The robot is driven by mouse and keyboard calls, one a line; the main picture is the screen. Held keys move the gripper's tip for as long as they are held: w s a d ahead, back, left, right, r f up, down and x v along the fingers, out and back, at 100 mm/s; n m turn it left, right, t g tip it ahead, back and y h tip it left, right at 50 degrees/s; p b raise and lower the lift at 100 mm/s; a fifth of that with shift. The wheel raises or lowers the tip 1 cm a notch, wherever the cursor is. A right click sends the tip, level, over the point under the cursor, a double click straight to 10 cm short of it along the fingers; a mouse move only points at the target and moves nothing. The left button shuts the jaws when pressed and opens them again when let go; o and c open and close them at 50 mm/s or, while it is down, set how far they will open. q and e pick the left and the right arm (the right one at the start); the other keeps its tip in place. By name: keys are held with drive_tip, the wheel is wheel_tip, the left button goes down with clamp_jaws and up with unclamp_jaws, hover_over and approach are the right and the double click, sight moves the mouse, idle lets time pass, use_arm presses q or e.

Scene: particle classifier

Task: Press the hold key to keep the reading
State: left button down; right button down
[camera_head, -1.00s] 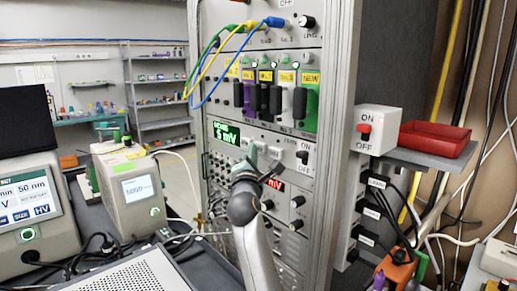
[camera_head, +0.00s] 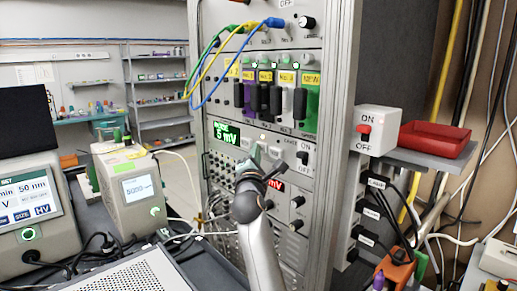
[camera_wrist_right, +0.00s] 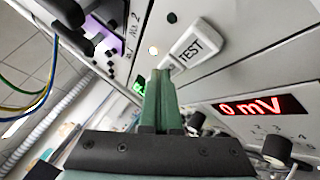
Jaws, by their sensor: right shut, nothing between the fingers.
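The rack panel has a green display (camera_head: 226,132) that appears to read 5 mV, with small lettering above it. My right gripper (camera_head: 256,153) is in front of this panel, just right of and below that display. In the right wrist view its green fingers (camera_wrist_right: 164,88) are shut together and empty, pointing at the panel near a white key marked TEST (camera_wrist_right: 193,43). A lit round lamp (camera_wrist_right: 153,50) is beside that key. No key with a readable hold label shows; the fingers cover part of the panel. I cannot tell whether the tips touch it. My left gripper is not in view.
A red display (camera_wrist_right: 262,106) reads 0 mV. Blue, yellow and green cables (camera_head: 235,50) hang above the modules. A white ON/OFF box (camera_head: 378,130) and a red tray (camera_head: 435,139) are at the right. Bench instruments (camera_head: 130,190) stand at the left.

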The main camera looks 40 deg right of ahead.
drive_tip(key=shift+d, duration=0.25)
drive_tip(key=shift+a, duration=0.15)
drive_tip(key=shift+s+a+b, duration=0.15)
drive_tip(key=shift+a+b, duration=0.15)
drive_tip(key=shift+a, duration=0.85)
drive_tip(key=a+b, duration=0.2)
drive_tip(key=a, duration=0.3)
drive_tip(key=shift+s, duration=0.2)
idle(0.7)
